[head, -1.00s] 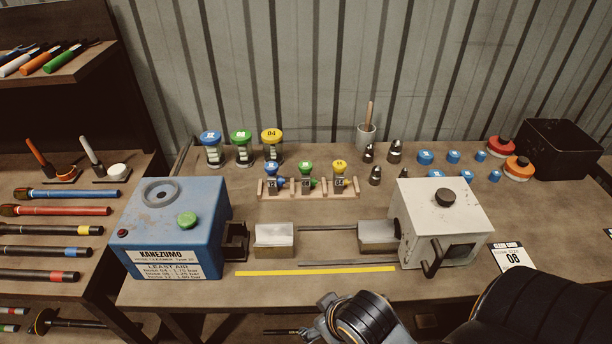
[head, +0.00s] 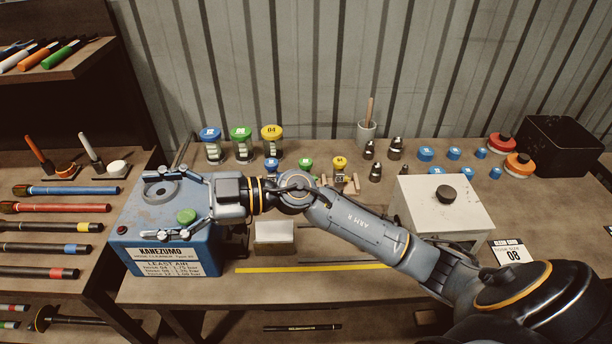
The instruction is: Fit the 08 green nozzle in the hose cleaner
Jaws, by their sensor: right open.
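The green nozzle (head: 305,164) sits in the wooden rack between a blue nozzle (head: 271,165) and a yellow nozzle (head: 340,163); my arm hides much of the rack. My right gripper (head: 150,206) is open over the top of the hose cleaner, its fingers pointing left on either side of the ring and knob. I see nothing between the fingers. My left gripper is not in view.
Blue, green and yellow-capped jars (head: 241,145) stand behind the rack. A card marked 08 (head: 512,253) lies at the right. A yellow strip (head: 300,268) runs along the front.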

